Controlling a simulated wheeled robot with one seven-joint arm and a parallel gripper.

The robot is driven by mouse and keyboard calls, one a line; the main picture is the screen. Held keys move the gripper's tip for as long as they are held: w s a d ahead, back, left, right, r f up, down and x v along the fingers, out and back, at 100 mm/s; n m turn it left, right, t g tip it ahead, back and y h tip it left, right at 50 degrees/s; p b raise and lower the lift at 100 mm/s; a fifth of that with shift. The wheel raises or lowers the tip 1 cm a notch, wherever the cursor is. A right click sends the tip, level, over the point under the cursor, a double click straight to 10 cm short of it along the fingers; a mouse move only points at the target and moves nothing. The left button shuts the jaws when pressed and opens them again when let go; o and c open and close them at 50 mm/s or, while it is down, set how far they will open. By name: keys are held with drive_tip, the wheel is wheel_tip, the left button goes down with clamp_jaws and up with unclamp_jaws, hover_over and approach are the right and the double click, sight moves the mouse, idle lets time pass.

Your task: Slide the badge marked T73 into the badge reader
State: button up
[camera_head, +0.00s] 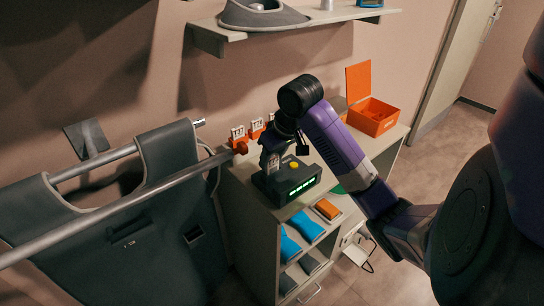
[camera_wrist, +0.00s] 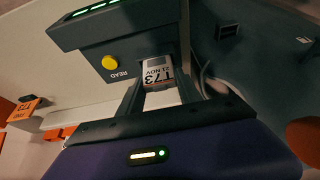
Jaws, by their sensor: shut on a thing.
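The white badge marked T73 (camera_wrist: 158,74) shows between my fingers in the wrist view, with "21 NOV" on it. My gripper (camera_wrist: 165,92) is shut on the badge. The dark badge reader (camera_wrist: 125,42) has a yellow button, the word READ and a row of green lights. The badge's far end is at the reader's edge; I cannot tell how deep it sits in the slot. In the head view the reader (camera_head: 297,184) stands on the cabinet top, and my gripper (camera_head: 271,158) is over its back left part. The badge (camera_head: 273,163) is mostly hidden there.
Orange holders (camera_head: 256,127) with white badges stand along the wall behind the reader. An open orange box (camera_head: 373,117) is at the cabinet's far end. A rail with dark aprons (camera_head: 120,238) runs close on the left. A wall shelf (camera_head: 290,27) hangs above.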

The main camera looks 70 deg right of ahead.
drive_tip(key=shift+f, duration=0.1)
drive_tip(key=o, duration=1.4)
drive_tip(key=p+v, duration=0.1)
drive_tip(key=v, duration=0.7)
drive_tip(key=shift+p, duration=0.4)
drive_tip(key=shift+f, duration=0.1)
